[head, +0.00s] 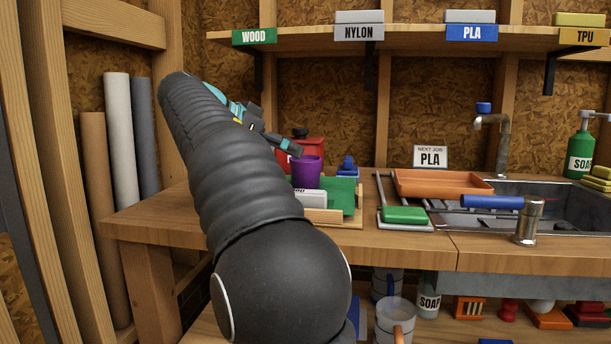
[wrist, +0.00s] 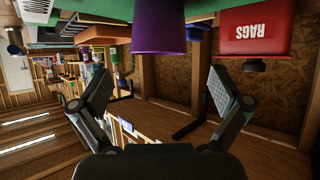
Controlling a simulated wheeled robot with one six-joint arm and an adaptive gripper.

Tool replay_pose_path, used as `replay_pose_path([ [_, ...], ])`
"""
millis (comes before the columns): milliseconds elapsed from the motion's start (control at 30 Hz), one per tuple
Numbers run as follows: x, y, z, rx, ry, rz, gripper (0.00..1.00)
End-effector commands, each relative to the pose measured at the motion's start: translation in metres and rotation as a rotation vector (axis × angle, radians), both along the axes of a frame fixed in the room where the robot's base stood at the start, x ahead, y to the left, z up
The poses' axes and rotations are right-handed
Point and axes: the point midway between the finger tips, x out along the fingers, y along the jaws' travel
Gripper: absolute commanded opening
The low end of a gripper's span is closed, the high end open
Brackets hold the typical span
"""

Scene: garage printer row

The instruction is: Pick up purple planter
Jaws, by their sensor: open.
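The purple planter (head: 307,172) stands upright among other items in a low wooden tray (head: 350,221) on the bench. It also shows at the top middle of the wrist view (wrist: 157,28), cut off by the upper edge. My gripper (head: 293,148) is close to the planter's rim at its upper left in the head view, and my arm hides part of the area. In the wrist view my gripper (wrist: 158,78) has its two fingers spread wide with nothing between them. The planter lies beyond the fingertips, roughly centred sideways.
A red box labelled RAGS (wrist: 253,38) stands close behind the planter. An orange tray (head: 440,183) and sink (head: 560,205) are to the right. A shelf (head: 420,40) hangs above.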

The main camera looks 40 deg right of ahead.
Motion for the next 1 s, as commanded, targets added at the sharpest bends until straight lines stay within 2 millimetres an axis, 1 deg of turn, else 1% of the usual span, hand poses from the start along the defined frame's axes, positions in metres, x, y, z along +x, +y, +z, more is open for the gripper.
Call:
replay_pose_path([
  [33,-0.001,-0.005,-0.003,0.000,0.001,-0.002,1.00],
  [267,-0.002,-0.018,-0.010,0.000,0.001,-0.003,1.00],
  [500,-0.006,-0.047,-0.028,0.001,0.002,-0.006,1.00],
  [600,-0.006,-0.055,-0.032,0.001,0.001,-0.004,1.00],
  [700,-0.007,-0.059,-0.033,0.001,0.001,-0.004,1.00],
  [900,-0.006,-0.059,-0.033,0.001,0.000,-0.003,1.00],
  [933,-0.006,-0.059,-0.033,0.001,0.000,-0.003,0.95],
  [967,-0.006,-0.059,-0.033,0.001,0.000,-0.003,0.88],
  [1000,-0.006,-0.059,-0.033,0.001,0.000,-0.003,0.78],
])
